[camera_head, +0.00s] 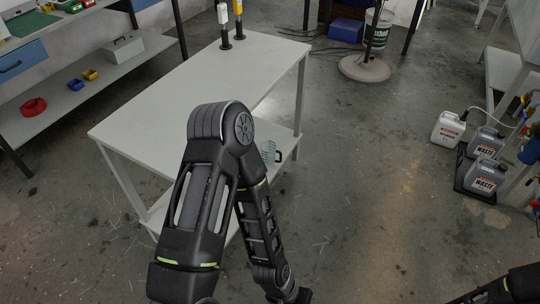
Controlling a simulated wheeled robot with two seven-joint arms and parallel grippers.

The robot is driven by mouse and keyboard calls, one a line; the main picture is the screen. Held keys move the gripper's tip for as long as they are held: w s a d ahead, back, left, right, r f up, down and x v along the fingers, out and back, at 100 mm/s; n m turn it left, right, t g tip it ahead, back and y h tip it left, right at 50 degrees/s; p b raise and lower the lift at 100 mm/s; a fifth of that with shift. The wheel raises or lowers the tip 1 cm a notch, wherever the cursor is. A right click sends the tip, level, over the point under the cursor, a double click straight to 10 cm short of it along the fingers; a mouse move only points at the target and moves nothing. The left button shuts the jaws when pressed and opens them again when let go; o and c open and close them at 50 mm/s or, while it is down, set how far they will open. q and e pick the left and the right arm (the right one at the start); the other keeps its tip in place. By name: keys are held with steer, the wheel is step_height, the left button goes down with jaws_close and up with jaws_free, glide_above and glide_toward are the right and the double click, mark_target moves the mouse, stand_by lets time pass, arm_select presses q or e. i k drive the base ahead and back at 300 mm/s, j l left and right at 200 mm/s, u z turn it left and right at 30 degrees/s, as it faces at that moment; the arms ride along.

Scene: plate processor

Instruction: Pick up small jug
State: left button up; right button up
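No object is plainly marked as the small jug. A white jug (447,129) with a label stands upright on the floor at the right. Two grey jugs labelled WASTE (485,178) (485,142) stand beside it in a black tray (461,183). A small greenish object with a dark handle-like part (268,151) shows on the table's lower shelf, partly hidden by my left arm; I cannot tell what it is. My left arm bends at mid-picture and runs down to the bottom edge, its gripper not visible. Part of my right arm shows at the bottom right, without its gripper.
A white table (205,82) with a lower shelf stands behind my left arm. White and yellow posts (224,28) stand at its back. A shelf at the left holds red (33,107), blue and yellow bins. The floor (370,200) between table and jugs is clear.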

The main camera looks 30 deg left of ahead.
mark_target(272, 155)
steer(key=i+l+u, duration=0.3)
steer(key=i+l, duration=0.25)
steer(key=i, duration=0.35)
steer(key=i+l+u, duration=0.25)
steer(key=i+l, duration=0.45)
steer(key=i, duration=0.1)
